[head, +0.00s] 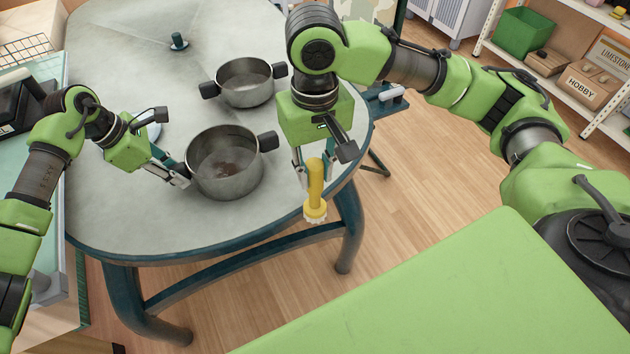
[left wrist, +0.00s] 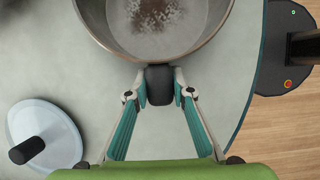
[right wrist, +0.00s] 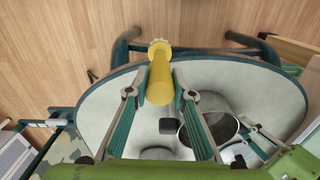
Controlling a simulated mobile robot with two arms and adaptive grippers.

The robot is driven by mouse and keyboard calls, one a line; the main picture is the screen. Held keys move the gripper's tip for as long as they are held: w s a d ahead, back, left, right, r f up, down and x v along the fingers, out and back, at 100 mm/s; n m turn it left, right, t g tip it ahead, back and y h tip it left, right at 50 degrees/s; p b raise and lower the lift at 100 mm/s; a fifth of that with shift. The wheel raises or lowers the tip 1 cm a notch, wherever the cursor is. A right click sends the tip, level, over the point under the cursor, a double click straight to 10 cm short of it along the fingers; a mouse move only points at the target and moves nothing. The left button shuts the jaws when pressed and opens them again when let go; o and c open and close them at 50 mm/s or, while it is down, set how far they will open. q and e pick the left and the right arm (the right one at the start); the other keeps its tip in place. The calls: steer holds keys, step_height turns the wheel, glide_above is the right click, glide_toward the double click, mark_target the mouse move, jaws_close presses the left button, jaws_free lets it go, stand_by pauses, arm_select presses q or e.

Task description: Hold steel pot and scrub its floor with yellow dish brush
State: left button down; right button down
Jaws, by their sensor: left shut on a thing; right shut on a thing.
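The steel pot (head: 225,181) stands upright on the grey table with dark brown residue on its floor, which also shows in the left wrist view (left wrist: 155,12). My left gripper (left wrist: 159,88) is shut on the pot's black left handle (left wrist: 159,77). My right gripper (head: 314,165) is shut on the yellow dish brush (head: 315,186). The brush hangs with its pale bristles down, right of the pot and apart from it, near the table's edge. In the right wrist view the brush (right wrist: 160,80) is between the fingers, and the pot (right wrist: 219,126) is lower right.
A second steel pot (head: 246,88) stands behind the first on the table (head: 110,210). A round pale lid with a dark knob (left wrist: 45,130) lies near my left gripper. Another dark knob (head: 179,41) stands at the back. The table's front left is clear.

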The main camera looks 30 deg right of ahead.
steer(key=w+a+r+m, duration=0.1)
steer(key=w+r+m, duration=0.1)
steer(key=w+r, duration=0.35)
steer(key=w+a+r+m, duration=0.1)
steer(key=w+r+m, duration=0.15)
steer(key=w, duration=0.65)
steer(key=w+a+r+m, duration=0.3)
steer(key=w+a, duration=0.3)
steer(key=a, duration=0.5)
steer(key=shift+r+m, duration=0.2)
steer(key=shift+m, duration=0.15)
steer(key=shift+a, duration=0.15)
step_height(320, 180, down, 11)
steer(key=shift+f, duration=0.5)
steer(key=shift+d+f, duration=0.1)
steer(key=shift+d, duration=0.7)
